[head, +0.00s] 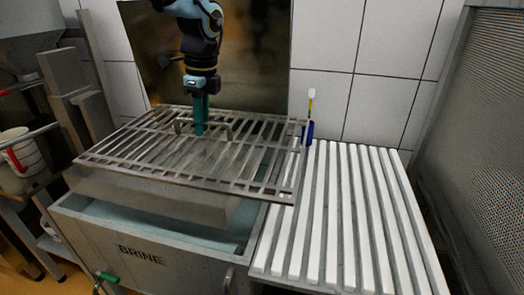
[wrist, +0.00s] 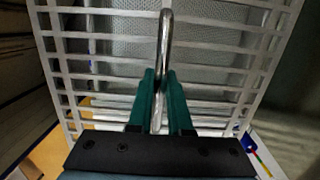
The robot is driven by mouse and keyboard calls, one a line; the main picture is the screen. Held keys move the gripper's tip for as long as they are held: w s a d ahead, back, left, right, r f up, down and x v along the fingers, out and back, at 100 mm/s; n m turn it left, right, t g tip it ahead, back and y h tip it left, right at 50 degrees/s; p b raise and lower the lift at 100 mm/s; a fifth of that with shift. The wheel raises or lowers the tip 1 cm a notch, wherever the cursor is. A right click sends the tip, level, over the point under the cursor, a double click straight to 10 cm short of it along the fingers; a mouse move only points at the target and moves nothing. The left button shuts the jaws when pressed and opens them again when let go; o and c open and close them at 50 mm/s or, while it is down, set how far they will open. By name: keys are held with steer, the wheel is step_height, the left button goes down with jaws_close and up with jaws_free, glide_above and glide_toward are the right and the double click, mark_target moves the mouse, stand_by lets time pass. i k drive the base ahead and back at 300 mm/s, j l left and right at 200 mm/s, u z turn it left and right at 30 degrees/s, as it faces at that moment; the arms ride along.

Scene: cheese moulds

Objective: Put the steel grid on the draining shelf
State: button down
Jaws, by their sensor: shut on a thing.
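The steel grid (head: 180,178) is a wide barred rack with a raised handle. It lies over the brine tank (head: 185,250), and its right end reaches the left edge of the draining shelf. My gripper (head: 200,130) points down at the grid's middle. In the wrist view, the teal fingers (wrist: 161,78) are shut on the steel handle (wrist: 165,35). The draining shelf (head: 345,215), with white slats and grey gaps, stands right of the tank and is bare. I cannot tell whether the grid touches anything below it.
A perforated grey block (head: 150,197) sits under the grid, over the tank. A small blue-based item with a white top (head: 310,130) stands at the shelf's back left corner. A perforated metal panel (head: 495,150) rises at the right. A white bucket (head: 20,155) is at the left.

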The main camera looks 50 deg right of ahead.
mark_target(348, 202)
steer(key=k+j+z, duration=0.6)
steer(key=l, duration=1.25)
steer(key=k, duration=0.05)
